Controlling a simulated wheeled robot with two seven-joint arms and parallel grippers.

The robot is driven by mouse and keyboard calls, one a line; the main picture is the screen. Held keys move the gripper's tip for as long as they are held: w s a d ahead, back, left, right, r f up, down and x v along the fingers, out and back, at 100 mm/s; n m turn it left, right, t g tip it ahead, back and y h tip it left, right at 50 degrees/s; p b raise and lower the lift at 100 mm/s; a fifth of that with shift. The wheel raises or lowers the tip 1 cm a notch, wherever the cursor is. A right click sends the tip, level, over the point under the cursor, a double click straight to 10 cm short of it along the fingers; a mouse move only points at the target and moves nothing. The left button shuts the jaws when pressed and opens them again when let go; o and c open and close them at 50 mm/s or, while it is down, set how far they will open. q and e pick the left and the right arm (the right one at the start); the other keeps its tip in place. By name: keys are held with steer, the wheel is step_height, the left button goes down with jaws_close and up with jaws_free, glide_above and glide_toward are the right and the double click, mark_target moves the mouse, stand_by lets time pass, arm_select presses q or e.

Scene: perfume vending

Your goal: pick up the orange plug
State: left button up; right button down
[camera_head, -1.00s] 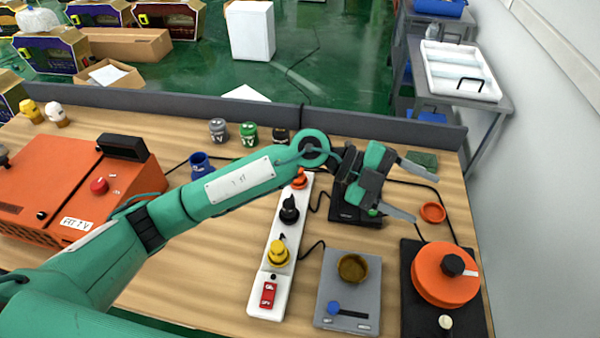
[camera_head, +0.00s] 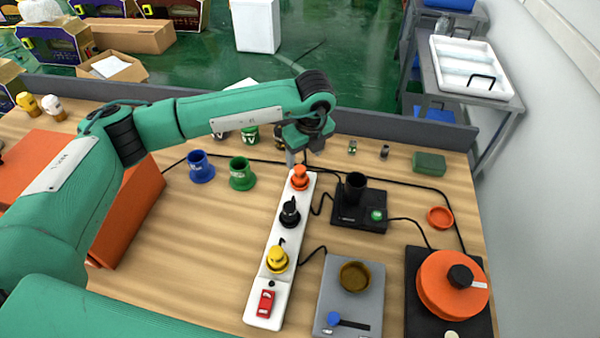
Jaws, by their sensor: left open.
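The orange plug (camera_head: 299,179) stands upright at the far end of a white power strip (camera_head: 257,290). A black plug (camera_head: 289,214) and a yellow plug (camera_head: 277,260) stand on the same strip nearer to me. My left gripper (camera_head: 304,158) points down just above and behind the orange plug, with its jaws open and nothing in them. One pale finger shows just left of the plug's top; the other is mostly hidden by the wrist. I cannot tell whether a finger touches the plug. My right gripper is out of view.
Right of the strip are a black device with a cup (camera_head: 356,188), a grey scale (camera_head: 368,311) and an orange round device (camera_head: 447,285). Blue (camera_head: 201,168) and green (camera_head: 242,174) cups stand left. An orange machine (camera_head: 130,215) is partly behind my arm. A low wall (camera_head: 400,129) closes the back.

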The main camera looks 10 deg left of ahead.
mark_target(300, 168)
arm_select(q)
step_height(300, 168, down, 3)
steer(key=shift+w+a+r, duration=0.1)
steer(key=shift+w+a, duration=0.05)
steer(key=f+p, duration=0.2)
steer(key=f, duration=0.1)
steer(key=a+f+p, duration=0.1)
steer(key=shift+w+a+f, duration=0.1)
steer(key=shift+w+f, duration=0.1)
steer(key=shift+w, duration=0.2)
steer(key=shift+f, duration=0.35)
steer(key=c, duration=1.1)
